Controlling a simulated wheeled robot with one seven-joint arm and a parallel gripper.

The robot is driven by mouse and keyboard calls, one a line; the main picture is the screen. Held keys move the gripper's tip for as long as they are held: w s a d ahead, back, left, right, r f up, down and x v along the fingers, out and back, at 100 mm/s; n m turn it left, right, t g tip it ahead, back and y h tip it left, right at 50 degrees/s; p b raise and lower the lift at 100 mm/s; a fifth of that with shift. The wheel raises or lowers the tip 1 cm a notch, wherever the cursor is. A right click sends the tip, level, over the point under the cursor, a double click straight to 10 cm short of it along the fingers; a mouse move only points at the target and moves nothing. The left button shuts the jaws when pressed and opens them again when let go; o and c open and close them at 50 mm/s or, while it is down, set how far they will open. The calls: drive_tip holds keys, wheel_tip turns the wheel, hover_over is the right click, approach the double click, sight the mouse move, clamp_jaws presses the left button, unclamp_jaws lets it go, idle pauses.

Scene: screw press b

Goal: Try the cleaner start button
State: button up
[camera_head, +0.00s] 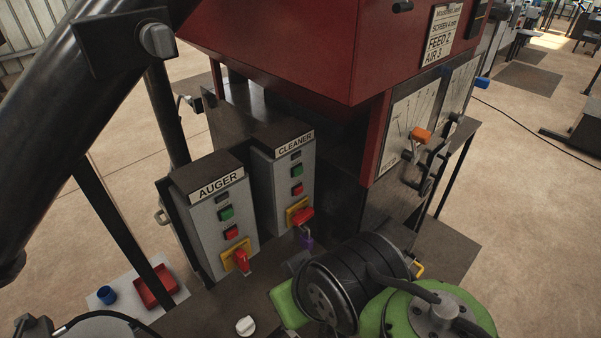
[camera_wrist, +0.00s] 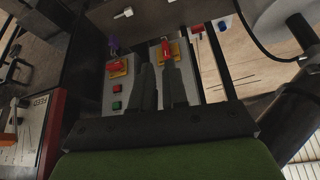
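The CLEANER box (camera_head: 272,178) is a grey box with a green button (camera_head: 296,171) above a red button (camera_head: 297,190). Below them is a red switch handle (camera_head: 302,216) on a yellow plate, with a purple padlock (camera_head: 306,239) hanging there. In the wrist view the box is upside down, its green button (camera_wrist: 117,105) left of my fingers. My gripper (camera_wrist: 158,65) shows two dark fingers with a narrow gap and nothing between them. They lie over the neighbouring AUGER box and are not on the green button. My fingertips are not visible in the head view.
The AUGER box (camera_head: 223,222) stands left of the CLEANER box, with similar buttons and its own red handle (camera_head: 242,260). A red housing (camera_head: 290,45) overhangs behind. Gauges and an orange-knobbed lever (camera_head: 421,135) are at right. A red tray (camera_head: 155,288) and blue cup (camera_head: 107,295) lie lower left.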

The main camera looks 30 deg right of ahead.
clamp_jaws()
idle(1.3)
